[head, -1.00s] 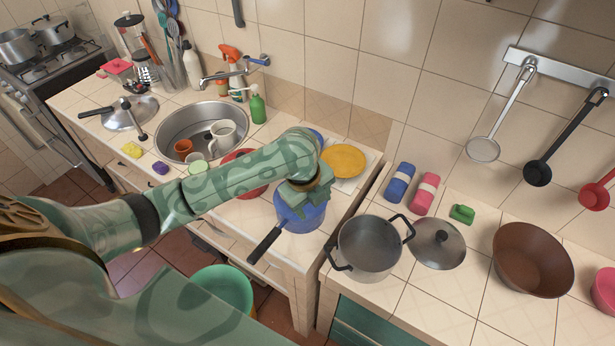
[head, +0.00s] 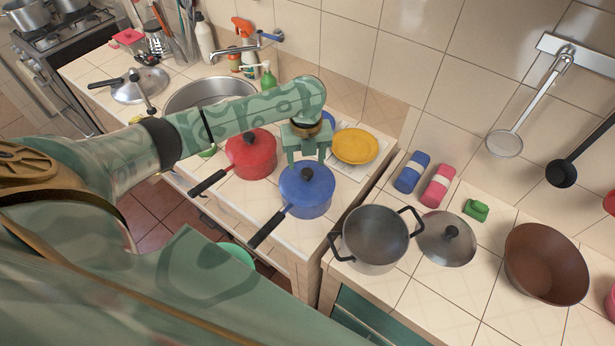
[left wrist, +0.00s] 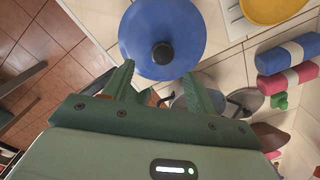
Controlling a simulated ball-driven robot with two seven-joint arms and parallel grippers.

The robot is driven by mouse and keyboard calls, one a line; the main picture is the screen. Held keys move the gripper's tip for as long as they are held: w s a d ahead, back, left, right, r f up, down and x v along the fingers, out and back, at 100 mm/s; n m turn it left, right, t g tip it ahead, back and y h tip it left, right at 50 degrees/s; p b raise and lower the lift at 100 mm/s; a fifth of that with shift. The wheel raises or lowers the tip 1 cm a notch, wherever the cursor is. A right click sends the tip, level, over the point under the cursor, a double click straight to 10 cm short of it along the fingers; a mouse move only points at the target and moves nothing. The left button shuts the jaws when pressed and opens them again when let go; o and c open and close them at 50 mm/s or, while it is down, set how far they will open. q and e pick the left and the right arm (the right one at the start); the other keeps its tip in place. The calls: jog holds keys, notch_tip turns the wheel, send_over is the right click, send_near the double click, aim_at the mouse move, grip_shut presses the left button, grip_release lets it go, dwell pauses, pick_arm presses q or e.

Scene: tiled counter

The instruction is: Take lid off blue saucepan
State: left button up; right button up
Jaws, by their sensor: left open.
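The blue saucepan (head: 305,205) stands on the counter with its black handle pointing toward the lower left. Its blue lid (head: 293,183) with a black knob (head: 306,174) sits on top. My left gripper (head: 307,157) is open and empty, just behind the saucepan, fingers pointing down. In the left wrist view the lid (left wrist: 162,25) and its knob (left wrist: 162,53) lie just beyond the open fingertips (left wrist: 158,76), with the knob lined up with the gap between them. Nothing is between the fingers. My right gripper is not in view.
A red saucepan (head: 251,158) stands left of the blue one, and a yellow plate (head: 355,146) lies behind it. An open grey pot (head: 374,245) and a loose metal lid (head: 447,246) are to the right. The sink (head: 205,92) is at the back left.

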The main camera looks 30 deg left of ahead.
aim_at(307, 171)
pick_arm(q)
jog(key=f, duration=0.3)
jog(key=f+b, duration=0.1)
jog(key=f, duration=0.1)
jog(key=shift+w+a+f, duration=0.1)
jog(key=shift+w+a, duration=0.05)
jog(key=shift+w, duration=0.2)
grip_shut()
